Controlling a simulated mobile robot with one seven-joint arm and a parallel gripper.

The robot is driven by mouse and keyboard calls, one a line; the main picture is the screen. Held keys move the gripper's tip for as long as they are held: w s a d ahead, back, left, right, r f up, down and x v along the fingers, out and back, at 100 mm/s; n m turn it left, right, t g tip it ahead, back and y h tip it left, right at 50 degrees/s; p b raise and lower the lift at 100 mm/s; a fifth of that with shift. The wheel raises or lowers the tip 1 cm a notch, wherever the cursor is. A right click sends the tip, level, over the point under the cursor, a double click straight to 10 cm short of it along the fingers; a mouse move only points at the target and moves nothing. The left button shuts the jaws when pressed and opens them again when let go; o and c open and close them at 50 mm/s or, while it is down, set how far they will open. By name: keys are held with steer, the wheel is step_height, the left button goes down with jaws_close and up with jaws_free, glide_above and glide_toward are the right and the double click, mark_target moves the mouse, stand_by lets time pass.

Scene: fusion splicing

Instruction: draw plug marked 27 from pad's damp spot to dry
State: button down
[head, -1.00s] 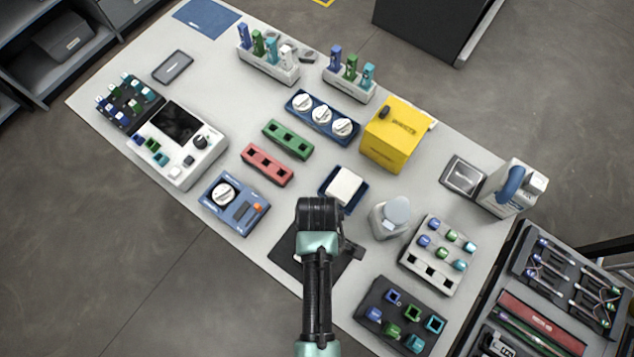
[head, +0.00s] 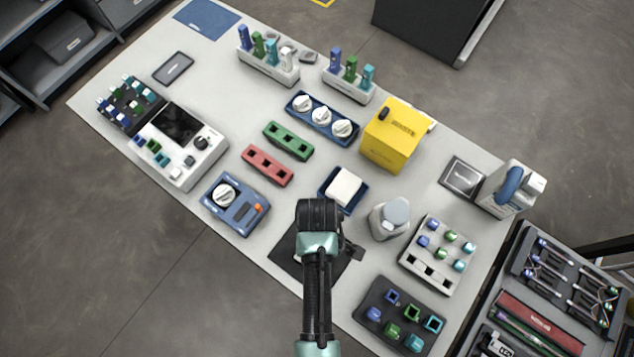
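A white pad (head: 344,186) sits in a dark blue tray (head: 327,198) near the middle of the table. My arm reaches in from the bottom edge, and its black wrist end (head: 320,213) is just below the pad in the picture. The fingertips are hidden under the wrist, so I cannot see whether they are open or what they hold. No plug marked 27 can be made out, and the pad's damp and dry parts cannot be told apart. Small coloured plugs sit in a light grey block (head: 416,272) and a dark block (head: 367,330) at right.
Red (head: 267,165) and green (head: 288,140) blocks and a blue device (head: 234,205) lie to the left. A dark mat (head: 290,262) is under my arm.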

steer(key=shift+f, duration=0.3)
stand_by(1.9)
steer(key=shift+s+a+p, duration=0.7)
steer(key=shift+s+p, duration=0.25)
steer(key=shift+s, duration=0.05)
steer(key=shift+s+a+p, duration=0.65)
steer(key=shift+s+p, duration=0.25)
steer(key=shift+s, duration=0.05)
stand_by(0.7)
steer(key=shift+r+p, duration=2.35)
steer(key=shift+p, duration=0.1)
steer(key=shift+w, duration=0.2)
